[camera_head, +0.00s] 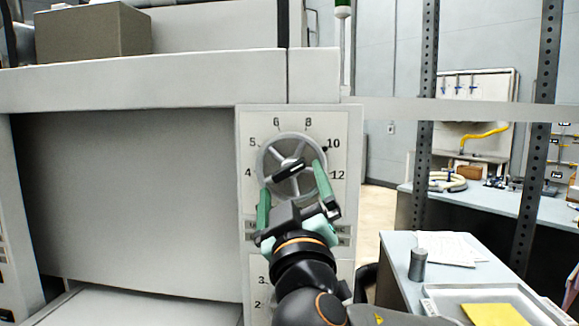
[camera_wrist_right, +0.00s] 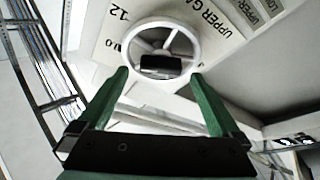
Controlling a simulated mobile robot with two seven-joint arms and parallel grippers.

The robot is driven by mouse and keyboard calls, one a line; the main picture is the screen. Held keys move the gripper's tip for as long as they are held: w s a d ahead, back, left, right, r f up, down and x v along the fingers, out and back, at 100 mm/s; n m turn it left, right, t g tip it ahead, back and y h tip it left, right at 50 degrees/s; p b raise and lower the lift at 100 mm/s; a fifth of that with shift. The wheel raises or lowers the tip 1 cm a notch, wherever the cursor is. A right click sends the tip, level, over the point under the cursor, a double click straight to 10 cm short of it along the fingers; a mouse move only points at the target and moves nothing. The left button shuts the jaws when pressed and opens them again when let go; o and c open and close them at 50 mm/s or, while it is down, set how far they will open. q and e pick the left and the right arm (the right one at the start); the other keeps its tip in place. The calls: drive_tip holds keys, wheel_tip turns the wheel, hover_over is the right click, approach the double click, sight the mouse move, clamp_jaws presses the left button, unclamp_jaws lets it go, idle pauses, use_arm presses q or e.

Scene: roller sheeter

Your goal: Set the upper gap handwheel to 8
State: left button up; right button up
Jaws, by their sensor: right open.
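The upper gap handwheel (camera_head: 267,149) is a grey spoked wheel on a pale dial plate (camera_head: 346,125) marked 4, 5, 6, 8, 10 and 12. A black grip lies across its middle; a small dark mark on the rim's right side is near 10, but I cannot tell if it is the pointer. My right gripper (camera_head: 292,178) is open, its green fingers spread in front of the wheel's lower left and right. In the right wrist view the wheel (camera_wrist_right: 191,38) is beyond and between the fingertips (camera_wrist_right: 160,75); contact is unclear. My left gripper is out of view.
A second scale (camera_head: 261,290) sits low on the same panel, partly behind my right arm. At right stand a table with a grey cylinder (camera_head: 418,264), papers and a yellow sheet (camera_head: 494,315), and perforated posts (camera_head: 424,150).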

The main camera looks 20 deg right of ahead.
sight(291, 168)
drive_tip(key=shift+p+x, duration=0.3)
drive_tip(key=shift+x, duration=1.1)
drive_tip(key=shift+c, duration=0.2)
drive_tip(key=c, duration=1.3)
